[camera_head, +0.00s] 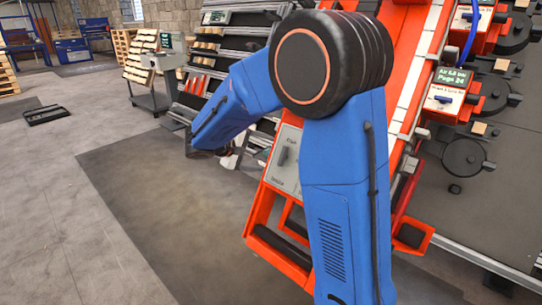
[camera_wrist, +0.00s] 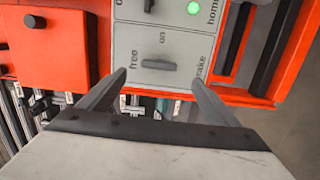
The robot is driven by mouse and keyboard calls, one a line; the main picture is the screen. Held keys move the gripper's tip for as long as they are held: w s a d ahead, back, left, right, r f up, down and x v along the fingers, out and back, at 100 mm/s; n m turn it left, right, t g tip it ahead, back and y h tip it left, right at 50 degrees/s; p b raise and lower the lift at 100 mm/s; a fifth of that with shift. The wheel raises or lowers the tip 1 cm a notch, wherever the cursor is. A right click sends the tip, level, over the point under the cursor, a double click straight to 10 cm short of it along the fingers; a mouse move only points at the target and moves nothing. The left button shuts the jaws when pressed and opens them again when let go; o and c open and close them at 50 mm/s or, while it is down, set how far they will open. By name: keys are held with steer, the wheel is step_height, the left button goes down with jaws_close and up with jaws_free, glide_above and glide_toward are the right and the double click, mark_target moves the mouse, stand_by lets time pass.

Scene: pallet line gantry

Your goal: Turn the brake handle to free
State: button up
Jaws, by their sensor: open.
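The brake handle (camera_wrist: 158,65) is a short dark bar on a light grey panel (camera_wrist: 180,45) set in an orange frame. In the wrist view it lies roughly crosswise, with "free" printed to its left, "on" above and "brake" to its right. My gripper (camera_wrist: 158,77) is open and empty, its two fingers spread to either side below the handle. Contact with the handle cannot be made out. In the head view the grey panel (camera_head: 285,173) shows beside my blue arm, which hides part of it. My gripper's fingertips are hard to make out there.
Above the brake handle in the wrist view are another dark handle (camera_wrist: 149,5) and a green lamp (camera_wrist: 193,7) by "home". An orange box (camera_wrist: 45,45) juts out at left. Orange machine framing stands right of the arm. Open floor (camera_head: 80,220) lies to the left.

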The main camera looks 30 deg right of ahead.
steer(key=v, duration=0.6)
steer(key=shift+a, duration=0.3)
steer(key=shift+r, duration=0.1)
